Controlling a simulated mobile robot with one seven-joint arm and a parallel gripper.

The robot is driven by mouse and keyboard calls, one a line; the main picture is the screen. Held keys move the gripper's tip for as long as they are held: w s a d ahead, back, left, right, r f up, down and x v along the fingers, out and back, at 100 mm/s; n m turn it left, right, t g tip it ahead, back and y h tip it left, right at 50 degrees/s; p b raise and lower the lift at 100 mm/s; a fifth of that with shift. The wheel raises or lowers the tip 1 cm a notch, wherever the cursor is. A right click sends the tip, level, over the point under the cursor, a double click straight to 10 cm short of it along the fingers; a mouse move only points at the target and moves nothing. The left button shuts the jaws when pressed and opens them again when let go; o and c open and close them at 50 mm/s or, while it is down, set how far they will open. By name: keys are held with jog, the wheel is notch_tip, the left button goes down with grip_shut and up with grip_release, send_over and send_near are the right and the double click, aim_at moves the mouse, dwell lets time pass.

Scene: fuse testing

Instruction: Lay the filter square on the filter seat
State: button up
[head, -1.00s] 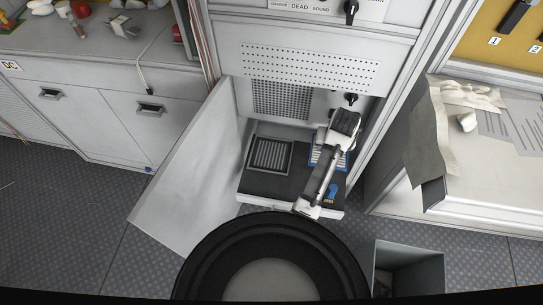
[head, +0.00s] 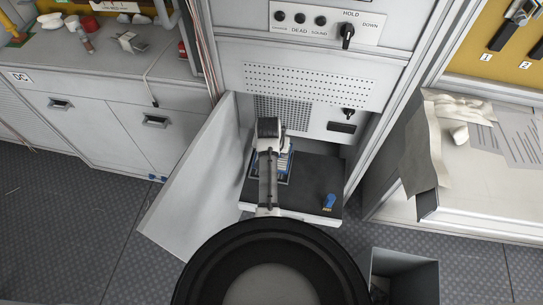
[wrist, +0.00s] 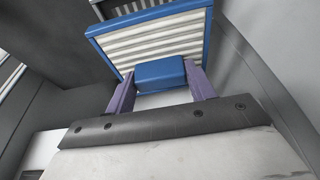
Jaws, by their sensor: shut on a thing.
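The filter square (wrist: 150,40) has a blue frame and white pleats, with a blue tab on its near edge. My gripper (wrist: 158,72) is shut on that tab, one purple finger at each side. In the head view the filter square (head: 285,162) shows partly beside my arm, above the left part of the black shelf. The filter seat lies under the filter and arm there and is mostly hidden. I cannot tell whether the filter touches the seat.
The black shelf (head: 315,180) sits in an open cabinet bay, its right half mostly clear. A small blue item (head: 329,202) lies near its front right. An open door panel (head: 195,180) stands at left; the perforated panel (head: 310,85) is behind.

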jog(key=shift+a+f+p, duration=0.2)
jog(key=shift+f+p, duration=0.35)
jog(key=shift+f, duration=2.05)
jog(key=shift+f, duration=0.15)
jog(key=o, duration=1)
jog(key=v, duration=1.2)
jog(key=shift+b, duration=0.3)
